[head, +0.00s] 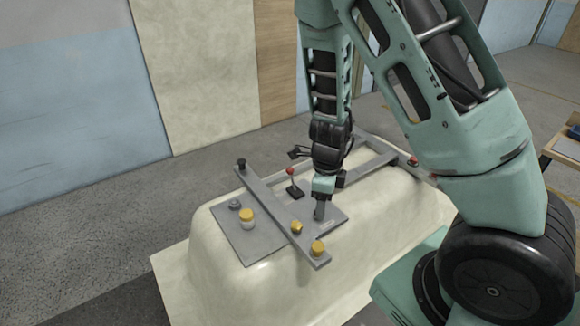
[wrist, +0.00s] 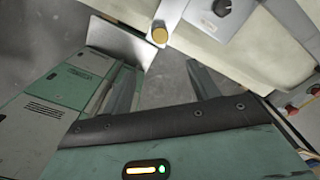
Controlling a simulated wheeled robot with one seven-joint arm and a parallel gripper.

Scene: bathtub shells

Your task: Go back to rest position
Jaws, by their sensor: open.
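My gripper (head: 321,208) hangs at the end of my green arm, pointing down over the grey plate on the upturned cream bathtub shell (head: 215,285). In the wrist view the two fingers of my gripper (wrist: 160,75) are spread apart with nothing between them. A yellow knob (wrist: 160,35) shows beyond the fingers. In the head view I cannot tell whether the fingertips touch the plate.
The grey plate (head: 240,244) carries a grey bar (head: 270,208), yellow-topped knobs (head: 317,247) and a white-and-yellow piece (head: 247,218). A red-tipped lever (head: 291,172) stands close behind my gripper. The floor (head: 60,250) at left is clear.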

